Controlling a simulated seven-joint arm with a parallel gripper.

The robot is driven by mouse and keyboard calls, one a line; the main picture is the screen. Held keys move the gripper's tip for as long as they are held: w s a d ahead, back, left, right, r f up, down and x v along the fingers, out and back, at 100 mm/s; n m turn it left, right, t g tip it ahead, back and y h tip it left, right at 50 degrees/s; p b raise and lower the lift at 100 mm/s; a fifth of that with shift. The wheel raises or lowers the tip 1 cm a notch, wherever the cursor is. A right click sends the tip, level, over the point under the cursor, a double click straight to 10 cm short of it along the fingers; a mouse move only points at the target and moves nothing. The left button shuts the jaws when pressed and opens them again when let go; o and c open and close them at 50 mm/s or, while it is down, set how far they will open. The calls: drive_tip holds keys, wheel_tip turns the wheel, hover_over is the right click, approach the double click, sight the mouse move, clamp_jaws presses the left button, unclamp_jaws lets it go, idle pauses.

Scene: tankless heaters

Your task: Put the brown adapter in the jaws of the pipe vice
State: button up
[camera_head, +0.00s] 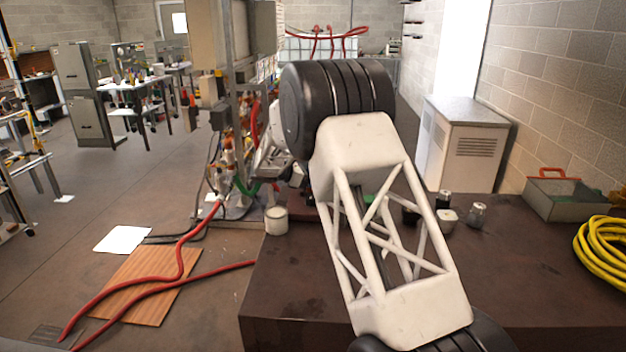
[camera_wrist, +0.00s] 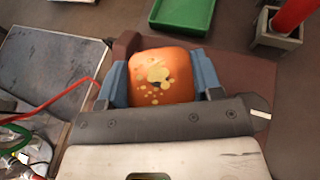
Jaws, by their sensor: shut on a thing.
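In the wrist view my gripper (camera_wrist: 160,72) has its two blue-grey fingers on either side of an orange block-like thing (camera_wrist: 172,66) with pale yellow spots and is shut on it. I cannot tell for sure that it is the brown adapter; no other brown adapter shows. A reddish-brown surface (camera_wrist: 126,43) lies behind and beneath the held thing; I cannot tell whether it belongs to the pipe vice or the table. In the head view my white arm hides the gripper, and no vice jaws can be made out.
A dark brown table (camera_head: 540,265) carries a white jar (camera_head: 276,221), small metal-topped containers (camera_head: 477,215), a grey tray (camera_head: 565,198) and a coiled yellow hose (camera_head: 603,255). The wrist view shows a green tray (camera_wrist: 204,14) and a red cylinder in a grey holder (camera_wrist: 278,38).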

drive_tip(key=shift+f, duration=1)
idle(0.4)
drive_tip(key=shift+s+f, duration=0.15)
drive_tip(key=shift+f, duration=0.45)
drive_tip(key=o, duration=1.1)
drive_tip(key=shift+s, duration=0.1)
drive_tip(key=shift+o, duration=1)
drive_tip(key=v, duration=0.3)
drive_tip(key=r+v, duration=0.1)
drive_tip(key=v, duration=0.3)
drive_tip(key=shift+w+d+r, duration=0.1)
drive_tip(key=shift+w+d, duration=0.1)
drive_tip(key=shift+w, duration=0.05)
drive_tip(key=shift+s+a+r, duration=0.25)
drive_tip(key=shift+a+r, duration=0.4)
drive_tip(key=shift+r, duration=0.05)
drive_tip(key=shift+d+r, duration=0.1)
